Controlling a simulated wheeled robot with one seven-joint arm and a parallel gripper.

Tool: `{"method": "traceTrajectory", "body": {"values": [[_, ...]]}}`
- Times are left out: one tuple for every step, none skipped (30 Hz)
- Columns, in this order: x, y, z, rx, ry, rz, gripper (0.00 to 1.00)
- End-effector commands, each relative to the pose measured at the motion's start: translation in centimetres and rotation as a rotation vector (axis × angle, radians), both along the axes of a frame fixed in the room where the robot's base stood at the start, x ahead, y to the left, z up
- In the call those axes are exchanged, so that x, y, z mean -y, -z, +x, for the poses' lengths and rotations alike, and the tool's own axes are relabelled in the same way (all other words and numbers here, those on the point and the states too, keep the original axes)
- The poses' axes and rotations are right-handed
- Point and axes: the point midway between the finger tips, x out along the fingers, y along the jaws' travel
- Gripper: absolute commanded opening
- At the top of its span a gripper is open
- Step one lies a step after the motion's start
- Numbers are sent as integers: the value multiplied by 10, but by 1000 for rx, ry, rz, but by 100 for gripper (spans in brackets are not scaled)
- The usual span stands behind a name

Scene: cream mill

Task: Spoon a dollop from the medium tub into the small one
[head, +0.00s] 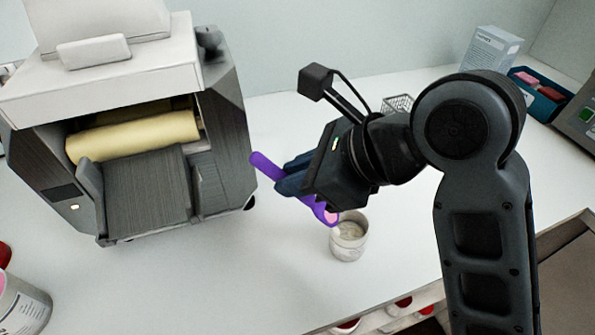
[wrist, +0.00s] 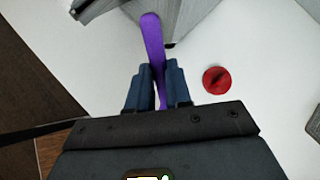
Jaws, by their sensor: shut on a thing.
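My gripper (head: 285,180) is shut on a purple spoon (head: 264,164). In the wrist view the spoon's handle (wrist: 152,38) sticks out between the blue fingers (wrist: 158,85). The small tub stands open on the counter with pale stuff inside. A larger tub with pink contents (head: 22,305), perhaps the medium one, is cut off at the lower left.
A big grey machine with a cream roller (head: 135,136) stands at the left of the white counter. A red lid (wrist: 217,80) lies on the white surface. A wire basket (head: 397,103), a carton (head: 490,50) and a blue bin (head: 540,95) stand at the back right.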

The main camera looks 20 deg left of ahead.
Motion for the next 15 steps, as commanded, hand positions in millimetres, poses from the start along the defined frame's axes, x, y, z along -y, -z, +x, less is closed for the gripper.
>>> {"method": "traceTrajectory", "body": {"values": [[0,0,0,0,0,0,0],[0,0,0,0,0,0,0],[0,0,0,0,0,0,0],[0,0,0,0,0,0,0],[0,0,0,0,0,0,0],[0,-1,0,0,0,0,0],[0,-2,0,0,0,0,0],[0,-3,0,0,0,0,0],[0,-4,0,-1,0,0,0],[0,-5,0,-1,0,0,0],[0,-7,0,-1,0,0,0],[0,-9,0,-1,0,0,0],[0,-10,0,-1,0,0,0],[0,-11,0,-1,-1,0,0],[0,-13,0,0,0,0,0]]}}
